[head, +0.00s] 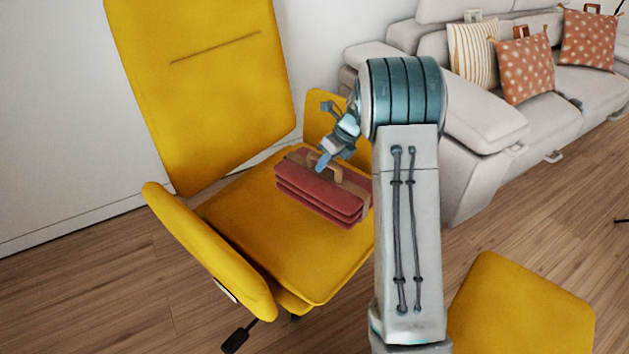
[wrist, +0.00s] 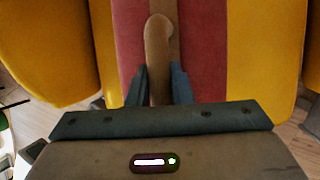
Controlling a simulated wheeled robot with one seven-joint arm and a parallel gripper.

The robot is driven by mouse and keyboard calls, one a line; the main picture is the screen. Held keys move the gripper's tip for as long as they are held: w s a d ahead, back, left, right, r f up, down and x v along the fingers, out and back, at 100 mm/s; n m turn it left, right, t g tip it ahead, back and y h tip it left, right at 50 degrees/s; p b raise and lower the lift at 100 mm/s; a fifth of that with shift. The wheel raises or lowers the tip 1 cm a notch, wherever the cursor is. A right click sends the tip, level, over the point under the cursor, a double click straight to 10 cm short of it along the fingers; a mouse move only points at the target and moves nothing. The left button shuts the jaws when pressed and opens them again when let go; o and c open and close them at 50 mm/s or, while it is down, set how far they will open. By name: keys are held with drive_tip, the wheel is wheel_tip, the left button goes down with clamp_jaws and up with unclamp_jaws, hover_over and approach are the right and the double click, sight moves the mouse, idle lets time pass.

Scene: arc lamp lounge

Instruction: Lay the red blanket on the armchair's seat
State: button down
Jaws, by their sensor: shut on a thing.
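The red blanket (head: 318,192) is a folded bundle with a brown strap and a tan handle. In the head view it is at the armchair's seat (head: 255,235), toward the right side, and appears to rest on the yellow cushion. My gripper (head: 322,163) is above the bundle, at its handle. In the wrist view the fingers (wrist: 160,85) stand on both sides of the handle (wrist: 158,50), shut on it. The red cloth (wrist: 203,45) lies beneath, with yellow upholstery on both sides. The bundle's right end is partly hidden behind my arm.
The armchair has a tall yellow backrest (head: 205,80) and a left armrest (head: 210,250). A yellow footstool (head: 520,310) stands at the lower right. A pale sofa (head: 485,125) with patterned cushions (head: 525,65) is behind on the right. Wooden floor (head: 110,290) is clear at the left.

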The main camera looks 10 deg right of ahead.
sight(315, 176)
drive_tip(key=a, duration=0.1)
drive_tip(key=w+a+f, duration=0.1)
drive_tip(key=a+f, duration=0.1)
drive_tip(key=shift+w+b, duration=0.25)
drive_tip(key=shift+b, duration=0.1)
drive_tip(key=shift+d+f+b, duration=0.1)
drive_tip(key=shift+f+b, duration=0.75)
drive_tip(key=shift+f, duration=1.15)
drive_tip(key=c, duration=1.3)
unclamp_jaws()
